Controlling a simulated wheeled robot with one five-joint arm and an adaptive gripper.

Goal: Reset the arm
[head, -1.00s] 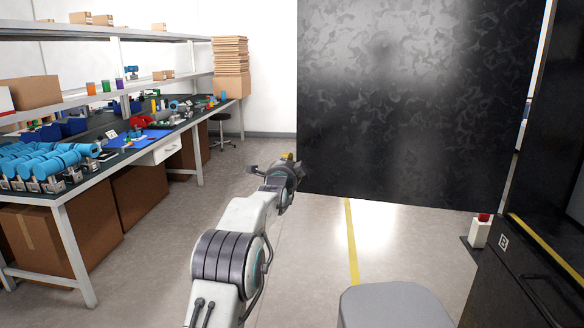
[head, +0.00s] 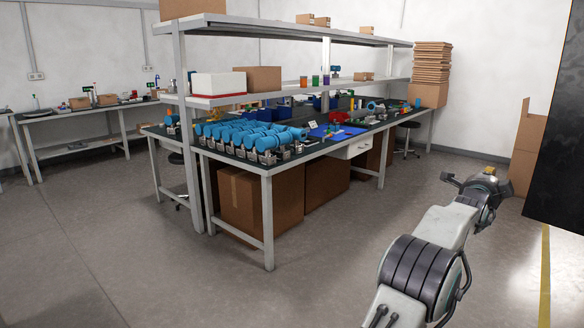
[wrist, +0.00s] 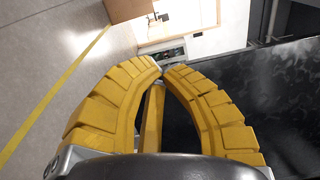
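My arm (head: 445,225) reaches forward at the right of the head view, with my gripper (head: 490,171) at its far end, held in the air over the floor. In the wrist view the two yellow ridged fingers of my gripper (wrist: 160,67) curve in until their tips meet or nearly meet. Nothing shows held between them. A yellow bar behind the fingers fills part of the gap.
A workbench (head: 268,170) with a row of blue transmitters (head: 245,137) stands left of my arm, boxes beneath it. A stool (head: 408,140) and a stack of cardboard (head: 431,62) are beyond. A dark panel (head: 560,130) is at the right. The floor in front is clear.

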